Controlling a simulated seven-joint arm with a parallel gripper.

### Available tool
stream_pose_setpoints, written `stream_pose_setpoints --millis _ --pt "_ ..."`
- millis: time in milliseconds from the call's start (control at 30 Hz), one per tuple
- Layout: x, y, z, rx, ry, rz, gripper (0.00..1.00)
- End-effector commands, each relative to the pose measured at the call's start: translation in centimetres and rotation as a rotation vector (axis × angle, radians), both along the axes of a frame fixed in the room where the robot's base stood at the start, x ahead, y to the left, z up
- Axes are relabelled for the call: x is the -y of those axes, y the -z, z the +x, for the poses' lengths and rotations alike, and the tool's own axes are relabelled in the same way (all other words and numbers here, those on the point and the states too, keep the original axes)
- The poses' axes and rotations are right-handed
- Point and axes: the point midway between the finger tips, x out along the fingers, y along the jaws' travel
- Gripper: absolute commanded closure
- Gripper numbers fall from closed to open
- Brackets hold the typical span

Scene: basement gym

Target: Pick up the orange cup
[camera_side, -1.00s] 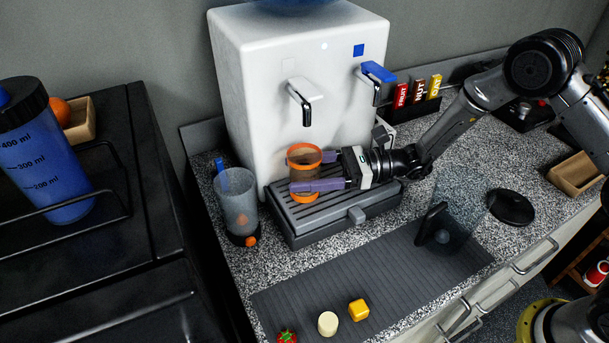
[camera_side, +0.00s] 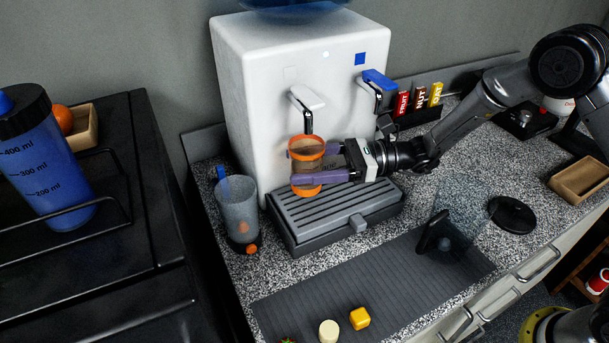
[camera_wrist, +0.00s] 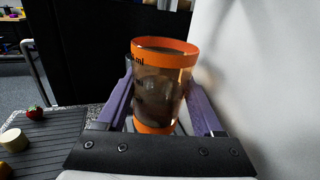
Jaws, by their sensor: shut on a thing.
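The orange cup (camera_side: 306,150) is a clear tumbler with an orange rim and an orange base. It is upright, between the purple fingers of my gripper (camera_side: 322,164), which is shut on it. The cup hangs a little above the grey drip tray (camera_side: 372,205) and in front of the white dispenser, below its left tap. In the wrist view, the cup (camera_wrist: 160,85) stands between the two purple fingers (camera_wrist: 160,108), with brownish, see-through walls.
The white water dispenser (camera_side: 260,95) stands close behind the cup. A clear blender-like cup (camera_side: 238,208) is on the counter at left. A grey mat (camera_side: 300,300) at the front holds a yellow cube (camera_side: 360,318) and a cream piece (camera_side: 329,332).

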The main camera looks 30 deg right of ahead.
Motion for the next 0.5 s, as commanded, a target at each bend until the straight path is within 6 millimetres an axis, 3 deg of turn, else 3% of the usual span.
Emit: stream_pose_setpoints --millis 500 --pt "13.8 0.2 -4.4 -0.001 0.01 0.0 0.95"
